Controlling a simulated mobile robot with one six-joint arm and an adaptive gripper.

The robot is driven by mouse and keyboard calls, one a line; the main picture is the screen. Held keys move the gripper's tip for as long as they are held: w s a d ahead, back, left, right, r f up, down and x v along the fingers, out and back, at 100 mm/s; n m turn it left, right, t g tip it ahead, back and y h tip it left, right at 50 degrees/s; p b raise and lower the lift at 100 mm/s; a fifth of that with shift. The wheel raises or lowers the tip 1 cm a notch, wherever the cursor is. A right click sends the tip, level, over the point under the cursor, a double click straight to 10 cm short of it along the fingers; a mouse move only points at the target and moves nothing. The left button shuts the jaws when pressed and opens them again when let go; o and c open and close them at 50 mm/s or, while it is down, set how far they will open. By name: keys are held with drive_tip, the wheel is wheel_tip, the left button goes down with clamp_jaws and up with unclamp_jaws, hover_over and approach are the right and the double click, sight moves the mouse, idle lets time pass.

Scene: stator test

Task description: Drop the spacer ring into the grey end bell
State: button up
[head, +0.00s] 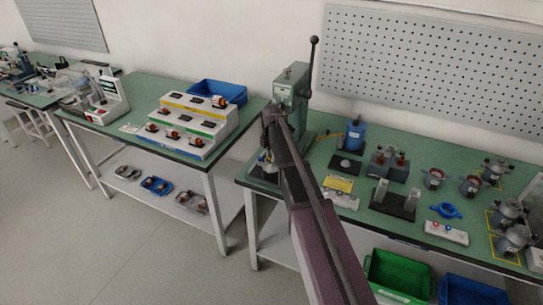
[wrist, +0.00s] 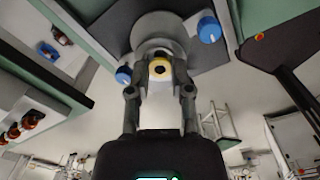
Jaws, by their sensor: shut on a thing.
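In the wrist view my gripper (wrist: 161,72) is shut on a small yellow ring with a dark centre, which I take to be the spacer ring (wrist: 160,67). Beyond the ring is a rounded pale grey body (wrist: 160,28), probably the grey end bell, with a blue round part on either side. The ring overlaps its edge in the picture; I cannot tell whether they touch. In the head view my arm reaches to the green press, and its end hides the ring. A small grey part (head: 265,160) shows low at the press, partly hidden.
The green press (head: 291,90) with its upright lever stands close to my arm. Several motor parts, a blue clamp (head: 445,210) and a black fixture (head: 395,200) lie to the right. A stepped rack (head: 195,125) and a blue bin (head: 218,91) stand on the left table.

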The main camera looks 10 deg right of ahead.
drive_tip(key=shift+f, duration=0.2)
idle(0.3)
drive_tip(key=o, duration=0.8)
drive_tip(key=shift+r, duration=0.15)
